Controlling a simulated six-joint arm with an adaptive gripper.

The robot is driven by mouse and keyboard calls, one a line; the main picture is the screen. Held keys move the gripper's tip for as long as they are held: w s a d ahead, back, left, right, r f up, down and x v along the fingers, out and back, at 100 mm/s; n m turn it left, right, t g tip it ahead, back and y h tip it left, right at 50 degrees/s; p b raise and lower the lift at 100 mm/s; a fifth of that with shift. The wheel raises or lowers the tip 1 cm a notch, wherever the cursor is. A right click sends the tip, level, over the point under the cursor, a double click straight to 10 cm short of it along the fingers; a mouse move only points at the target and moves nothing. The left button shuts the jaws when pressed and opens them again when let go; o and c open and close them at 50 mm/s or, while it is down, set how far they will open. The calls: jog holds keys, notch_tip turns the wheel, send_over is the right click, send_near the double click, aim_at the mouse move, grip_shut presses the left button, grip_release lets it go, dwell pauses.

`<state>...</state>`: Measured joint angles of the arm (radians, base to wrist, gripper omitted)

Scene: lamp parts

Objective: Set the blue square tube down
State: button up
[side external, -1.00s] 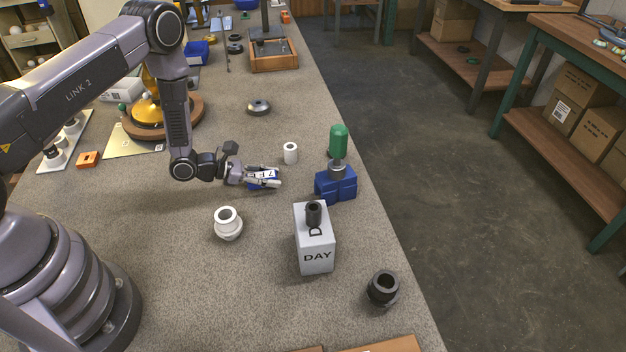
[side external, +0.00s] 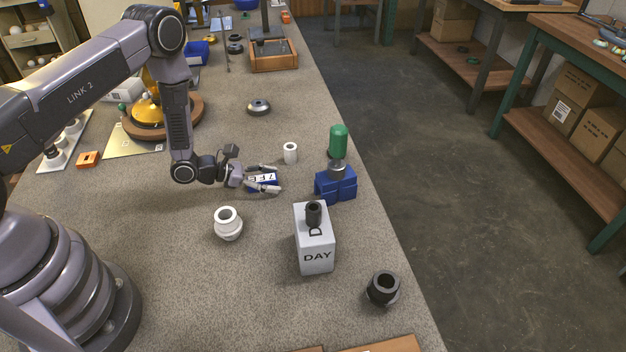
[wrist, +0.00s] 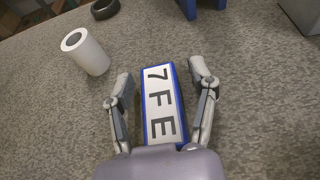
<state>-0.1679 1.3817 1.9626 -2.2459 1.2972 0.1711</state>
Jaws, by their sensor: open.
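The blue square tube (side external: 262,182) lies on the grey table, with a white label reading "7FE" on its upper face. In the wrist view the tube (wrist: 161,104) lies lengthwise between the two fingers of my gripper (wrist: 161,84). The fingers are spread, with a gap showing on each side of the tube. In the side view my gripper (side external: 275,178) is low at the table, one finger on either side of the tube. The tube's near end is hidden by the gripper body in the wrist view.
A white cylinder (side external: 290,153) stands just beyond the gripper. A blue block (side external: 336,184) with a green-topped part (side external: 339,140) is to the right. A white ringed part (side external: 228,223) and a grey DAY block (side external: 314,240) stand nearer the camera. Bare table lies between them.

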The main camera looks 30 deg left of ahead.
jog(key=v, duration=1.1)
jog(key=shift+s+a, duration=0.15)
jog(key=shift+a, duration=0.05)
jog(key=s+d+r+m+g+h, duration=0.1)
jog(key=s+d+r+m+g, duration=0.15)
jog(key=r+m, duration=0.4)
jog(key=s+d+r+m+g+h, duration=0.1)
jog(key=s+d+r+m+g, duration=0.2)
jog(key=r, duration=0.6)
jog(key=s+d+r+m+g, duration=0.2)
jog(key=d+r+m+g, duration=0.1)
jog(key=r+m, duration=0.4)
jog(key=s+a+r+m+t+y, duration=0.2)
jog(key=s+a+r+m+y, duration=0.2)
jog(key=s+r, duration=0.3)
jog(key=s+a+r+m+t+y, duration=0.2)
jog(key=s+a+r+m+y, duration=0.2)
jog(key=s+r+m+y, duration=0.2)
jog(key=shift+s+r+t+y, duration=0.35)
jog(key=shift+s+r+y, duration=0.3)
jog(key=shift+s, duration=0.45)
